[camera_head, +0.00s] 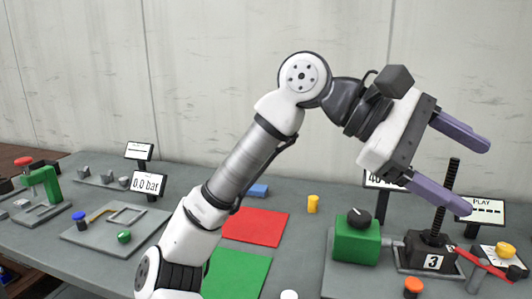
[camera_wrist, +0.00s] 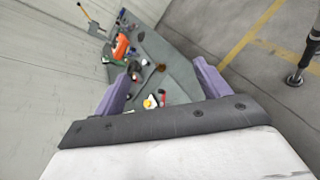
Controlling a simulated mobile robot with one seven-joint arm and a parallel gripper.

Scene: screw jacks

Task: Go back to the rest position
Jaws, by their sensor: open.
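My gripper (camera_head: 476,175) is raised above the right part of the bench, its two purple fingers spread apart with nothing between them. It points to the right in the head view. A black screw jack marked 3 (camera_head: 431,261) stands on the bench below it, with an upright threaded rod that passes behind the lower finger. A red bar (camera_head: 470,258) lies at the jack's right side. In the wrist view, my gripper (camera_wrist: 167,63) has its fingers well apart, with the bench and small items far beyond them.
A pale wall (camera_head: 220,60) stands behind. The air around my gripper looks clear.

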